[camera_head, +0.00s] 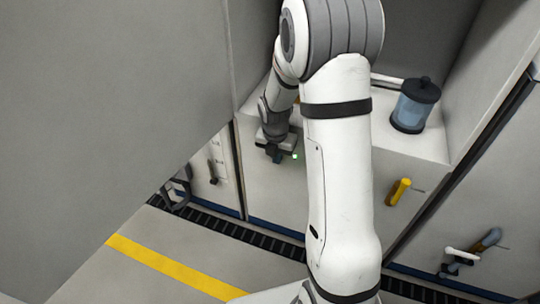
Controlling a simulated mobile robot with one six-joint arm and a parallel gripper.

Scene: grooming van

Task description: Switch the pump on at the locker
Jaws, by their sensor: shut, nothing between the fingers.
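My white and grey arm reaches down to the pale locker front (268,195), partly hiding it. My gripper (279,156) is small in the view, shut and empty, at the upper part of that front. I cannot tell whether the fingers touch the front. A blue canister with a dark lid (413,107) stands on the ledge at the right; I cannot tell whether it is the pump.
A yellow handle (398,191) sticks out of the front right of my arm. A grey-blue lever fitting (473,253) is at the lower right. A dark handwheel (177,193) is at the left. A large grey panel (110,100) fills the left. The floor has a yellow stripe (170,266).

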